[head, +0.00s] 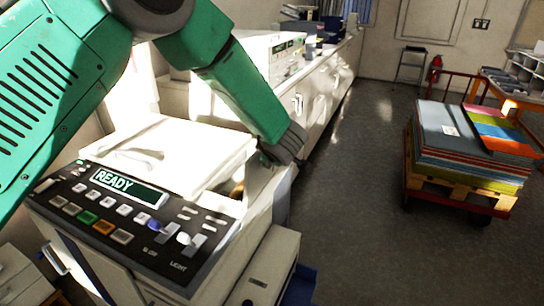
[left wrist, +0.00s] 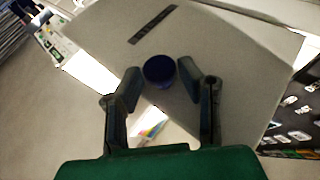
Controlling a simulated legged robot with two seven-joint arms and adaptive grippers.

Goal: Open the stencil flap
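The white and grey copying machine (head: 150,262), with a lit READY display, stands at the left in the head view. My left arm reaches over it, and my left gripper (head: 270,158) is at the machine's far right side, its fingers mostly hidden there. In the left wrist view a grey panel (left wrist: 225,50), seemingly the stencil flap, has a dark slot and a round dark blue knob (left wrist: 159,70). The fingers are apart, one on each side of the knob; I cannot tell whether they touch it. My right gripper is not in view.
A white lid (head: 175,150) lies on top of the machine behind the control panel (head: 130,225). A long white counter (head: 310,100) runs along the wall behind. A cart with stacked coloured paper (head: 465,150) stands at the right. The floor between is clear.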

